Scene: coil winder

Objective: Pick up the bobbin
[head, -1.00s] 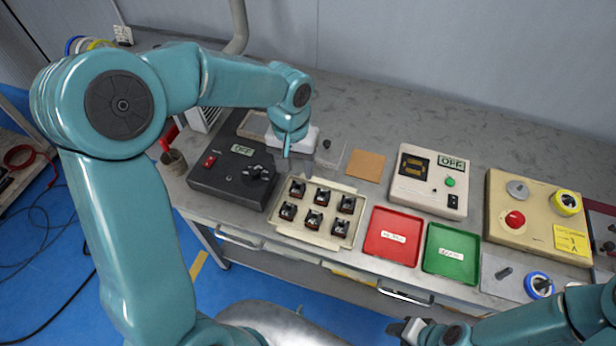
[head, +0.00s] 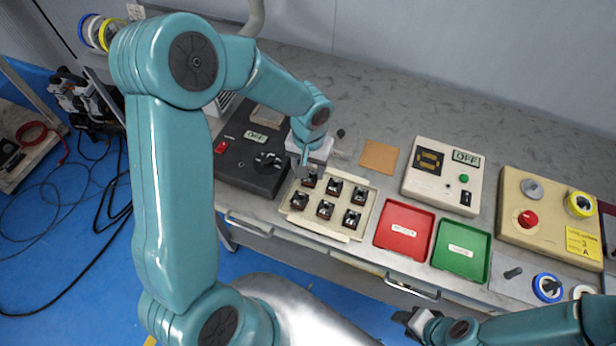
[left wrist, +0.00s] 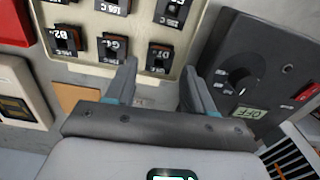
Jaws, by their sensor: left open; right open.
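Several small dark bobbins with brown sides and pale labels sit in two rows in a beige tray (head: 366,222). The far-left bobbin (head: 310,181) is close to my left gripper (head: 303,164) in the head view. In the left wrist view the same bobbin (left wrist: 160,56) shows between and just beyond the fingertips of my left gripper (left wrist: 160,70). That gripper is open and empty, pointing down at the tray's far-left corner; its exact height cannot be told. My right gripper (head: 412,320) is open and empty in front of the bench, away from the tray.
A black control box (head: 240,165) reading OFF stands left of the tray. Right of it lie a red tray (head: 403,230) and a green tray (head: 460,250). Behind are an orange pad (head: 379,156) and a white meter (head: 440,178). A beige button box (head: 545,215) stands at the right.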

